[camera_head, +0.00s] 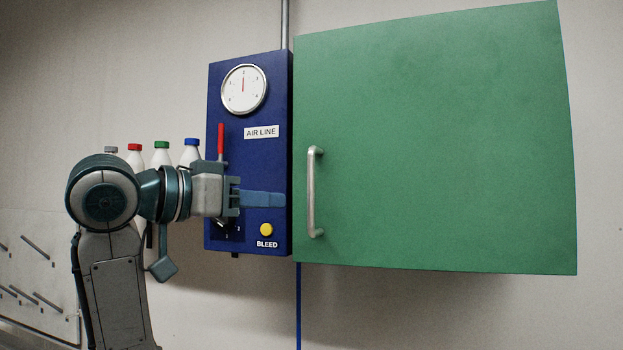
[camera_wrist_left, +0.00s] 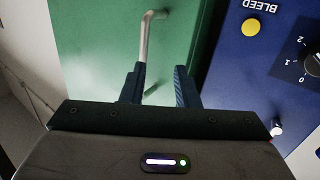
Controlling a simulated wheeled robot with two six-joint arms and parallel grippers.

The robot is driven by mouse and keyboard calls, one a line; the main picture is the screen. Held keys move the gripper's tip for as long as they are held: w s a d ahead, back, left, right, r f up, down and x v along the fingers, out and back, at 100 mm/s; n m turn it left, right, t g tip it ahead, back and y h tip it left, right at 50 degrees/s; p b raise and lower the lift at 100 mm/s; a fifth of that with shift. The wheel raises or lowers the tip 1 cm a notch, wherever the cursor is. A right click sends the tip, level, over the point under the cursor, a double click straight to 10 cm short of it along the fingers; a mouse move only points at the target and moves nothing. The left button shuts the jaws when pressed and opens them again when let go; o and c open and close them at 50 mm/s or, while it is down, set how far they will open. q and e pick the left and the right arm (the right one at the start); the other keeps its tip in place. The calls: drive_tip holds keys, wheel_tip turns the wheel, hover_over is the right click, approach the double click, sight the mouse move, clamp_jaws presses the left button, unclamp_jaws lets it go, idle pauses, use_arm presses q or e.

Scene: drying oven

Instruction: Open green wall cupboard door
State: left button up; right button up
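The green wall cupboard door (camera_head: 440,150) fills the right of the head view and looks shut. Its upright silver bar handle (camera_head: 313,192) is near the door's left edge. My left gripper (camera_head: 284,199) reaches in from the left in front of the blue panel, its fingers pointing at the handle, just short of it. In the left wrist view my left gripper (camera_wrist_left: 159,78) is open with nothing between its fingers. There the handle (camera_wrist_left: 146,38) lies beyond the fingertips, and one finger hides part of it. My right gripper is not in view.
A blue air line panel (camera_head: 270,90) with a gauge, red lever and yellow bleed button (camera_head: 266,229) adjoins the cupboard's left side. Several bottles with coloured caps (camera_head: 162,150) stand behind my left arm. The space in front of the door is clear.

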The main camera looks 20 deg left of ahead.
use_arm(q)
drive_tip(key=m, duration=0.1)
approach(309, 166)
drive_tip(key=shift+h, duration=0.4)
drive_tip(key=p+x, duration=0.3)
drive_tip(key=x, duration=0.2)
drive_tip(key=p+x, duration=0.3)
drive_tip(key=x, duration=0.1)
drive_tip(key=shift+w+f, duration=0.2)
drive_tip(key=shift+w, duration=0.2)
drive_tip(key=shift+w+d+f, duration=0.15)
drive_tip(key=shift+w+d, duration=0.05)
drive_tip(key=shift+w, duration=0.25)
clamp_jaws()
